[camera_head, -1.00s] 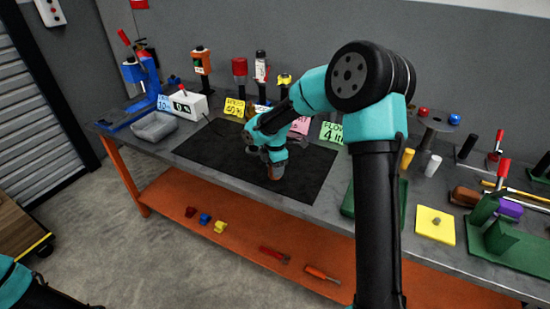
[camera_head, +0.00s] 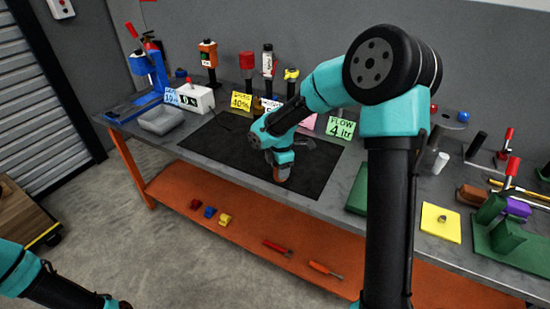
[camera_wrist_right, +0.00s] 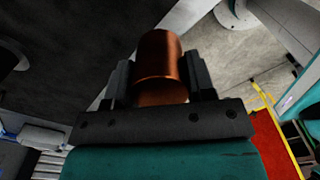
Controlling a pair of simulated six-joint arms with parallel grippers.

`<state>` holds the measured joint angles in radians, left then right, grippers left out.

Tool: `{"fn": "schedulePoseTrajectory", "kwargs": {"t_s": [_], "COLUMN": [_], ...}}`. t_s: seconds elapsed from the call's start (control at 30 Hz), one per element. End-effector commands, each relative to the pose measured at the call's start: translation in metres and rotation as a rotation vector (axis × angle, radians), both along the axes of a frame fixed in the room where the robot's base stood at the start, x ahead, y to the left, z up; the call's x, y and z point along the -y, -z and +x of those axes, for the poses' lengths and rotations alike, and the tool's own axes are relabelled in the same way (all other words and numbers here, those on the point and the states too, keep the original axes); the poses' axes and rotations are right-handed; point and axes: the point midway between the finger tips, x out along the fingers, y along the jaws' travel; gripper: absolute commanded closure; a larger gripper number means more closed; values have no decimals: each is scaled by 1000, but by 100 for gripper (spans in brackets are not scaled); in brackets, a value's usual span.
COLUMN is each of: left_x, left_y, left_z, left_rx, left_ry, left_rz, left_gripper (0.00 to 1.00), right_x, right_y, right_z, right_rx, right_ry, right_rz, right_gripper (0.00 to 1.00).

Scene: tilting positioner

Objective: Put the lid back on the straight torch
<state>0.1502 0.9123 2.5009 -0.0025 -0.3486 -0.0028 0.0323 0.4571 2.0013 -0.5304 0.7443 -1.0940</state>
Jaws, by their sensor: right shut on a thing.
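My right gripper (camera_head: 282,167) is over the black mat (camera_head: 225,150), fingers pointing down. It is shut on a copper-coloured cylinder (camera_wrist_right: 160,60), which stands out between the two dark fingers in the right wrist view. The cylinder's lower end also shows below the gripper in the head view (camera_head: 282,175). I cannot tell whether it is the lid or part of the straight torch, or whether it touches the mat. No other part is clearly recognisable as the torch. Part of my left arm shows at the lower left; its gripper is out of view.
The front mat area looks clear.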

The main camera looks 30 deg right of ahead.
Motion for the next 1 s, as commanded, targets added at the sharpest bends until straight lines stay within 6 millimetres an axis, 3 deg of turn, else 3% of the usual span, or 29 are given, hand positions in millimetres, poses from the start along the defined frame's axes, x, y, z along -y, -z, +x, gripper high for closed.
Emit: {"fn": "schedulePoseTrajectory", "kwargs": {"t_s": [0.17, 0.37, 1.0], "left_x": [0, 0, 0], "left_y": [0, 0, 0], "left_z": [0, 0, 0], "left_rx": [0, 0, 0], "left_ry": [0, 0, 0], "left_rz": [0, 0, 0], "left_gripper": [28, 28, 28], "right_x": [-2, -13, -79], "right_y": [0, 0, 1], "right_z": [1, 6, 30], "right_rx": [0, 0, -1], "right_ry": [21, 168, 1079], "right_rz": [0, 1, 1], "right_gripper": [78, 78, 78]}}
